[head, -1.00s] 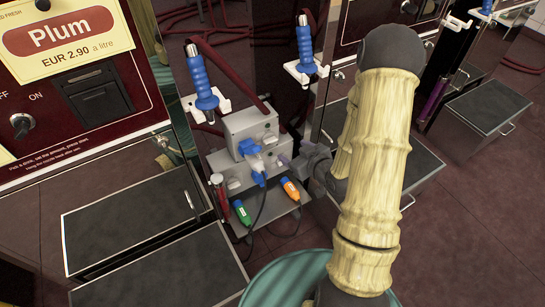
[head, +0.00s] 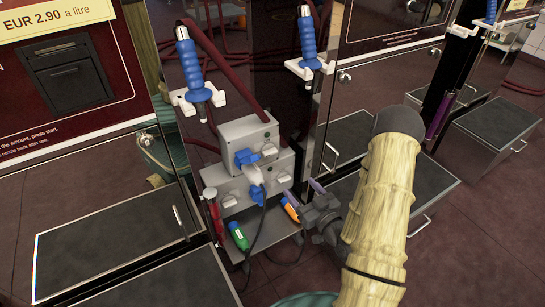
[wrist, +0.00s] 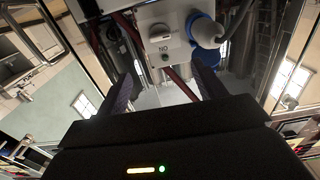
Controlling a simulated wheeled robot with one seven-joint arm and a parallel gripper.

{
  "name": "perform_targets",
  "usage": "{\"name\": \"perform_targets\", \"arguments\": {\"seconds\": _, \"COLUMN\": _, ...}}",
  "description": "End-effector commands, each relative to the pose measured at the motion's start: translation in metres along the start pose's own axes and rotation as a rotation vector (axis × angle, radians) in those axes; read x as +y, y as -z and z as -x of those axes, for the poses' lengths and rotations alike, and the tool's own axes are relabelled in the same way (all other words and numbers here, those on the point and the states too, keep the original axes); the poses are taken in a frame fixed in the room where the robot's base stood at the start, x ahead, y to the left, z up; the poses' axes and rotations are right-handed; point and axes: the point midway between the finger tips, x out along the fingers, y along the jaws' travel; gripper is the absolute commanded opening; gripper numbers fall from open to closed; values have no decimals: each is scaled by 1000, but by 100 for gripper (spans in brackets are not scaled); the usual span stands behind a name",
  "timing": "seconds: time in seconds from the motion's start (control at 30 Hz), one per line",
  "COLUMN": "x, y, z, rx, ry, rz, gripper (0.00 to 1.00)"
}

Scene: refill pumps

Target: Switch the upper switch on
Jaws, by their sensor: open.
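Two grey switch boxes stand one above the other in the head view. The upper box (head: 240,130) carries a pale rotary switch (head: 268,150) beside a blue socket (head: 244,157). The lower box (head: 222,182) has its own rotary switch (head: 284,178) and a blue plug (head: 256,192) with a cable. My gripper (head: 303,197) is just right of the lower box and apart from the upper switch. In the wrist view my gripper (wrist: 163,70) has its fingers spread and empty. Beyond them is a grey box face with a knob (wrist: 160,32) and lettering; I cannot tell which box.
A small shelf (head: 270,235) below the boxes holds a green marker (head: 239,236) and an orange one (head: 291,209). A red tool (head: 215,217) hangs at left. Blue pump nozzles (head: 190,65) (head: 308,40) hang above. Grey step boxes (head: 110,235) stand on the floor.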

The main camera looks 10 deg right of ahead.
Motion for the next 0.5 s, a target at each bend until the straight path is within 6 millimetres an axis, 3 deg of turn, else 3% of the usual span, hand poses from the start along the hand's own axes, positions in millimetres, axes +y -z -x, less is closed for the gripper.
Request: {"name": "perform_targets", "arguments": {"seconds": 0.5, "x": 0, "y": -5, "z": -27, "rx": 2, "ry": 2, "rz": 4, "gripper": 69}}
